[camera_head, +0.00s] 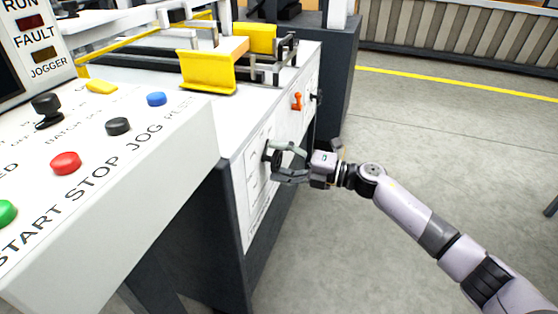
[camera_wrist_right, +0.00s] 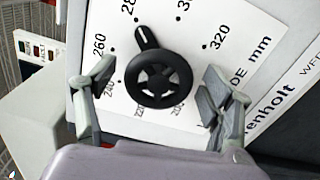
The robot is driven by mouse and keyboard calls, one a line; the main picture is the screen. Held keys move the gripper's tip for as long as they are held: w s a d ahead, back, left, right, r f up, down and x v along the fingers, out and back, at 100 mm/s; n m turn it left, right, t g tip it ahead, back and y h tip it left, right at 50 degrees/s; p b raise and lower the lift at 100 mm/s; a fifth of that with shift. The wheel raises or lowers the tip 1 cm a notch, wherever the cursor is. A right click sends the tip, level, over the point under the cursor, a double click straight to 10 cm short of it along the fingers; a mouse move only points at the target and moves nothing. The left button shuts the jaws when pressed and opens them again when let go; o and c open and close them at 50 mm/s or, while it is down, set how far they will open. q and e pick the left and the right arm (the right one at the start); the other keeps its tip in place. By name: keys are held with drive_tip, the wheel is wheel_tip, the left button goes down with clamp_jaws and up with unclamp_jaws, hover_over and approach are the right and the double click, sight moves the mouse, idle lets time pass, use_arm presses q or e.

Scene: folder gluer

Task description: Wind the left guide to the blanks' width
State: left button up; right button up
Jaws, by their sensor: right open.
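A black handwheel (camera_wrist_right: 158,78) with a pointer arm sits on a white dial plate (camera_wrist_right: 185,28) marked in mm. In the right wrist view its pointer aims close to the 280 mark. My right gripper (camera_wrist_right: 159,84) is open, one finger on each side of the handwheel, with visible gaps. In the head view the right gripper (camera_head: 277,163) is at the machine's side panel, partly covering the handwheel (camera_head: 267,153). Yellow plates (camera_head: 207,73) stand on the machine top; I cannot tell which is the left guide. No blanks can be made out. My left gripper is not in view.
A control panel (camera_head: 110,155) with coloured buttons fills the left foreground. An orange handle (camera_head: 296,101) and another black knob (camera_head: 318,96) are farther along the side panel. The floor (camera_head: 430,140) to the right is clear, crossed by a yellow line.

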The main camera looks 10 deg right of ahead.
drive_tip(key=v, duration=1.2)
idle(0.3)
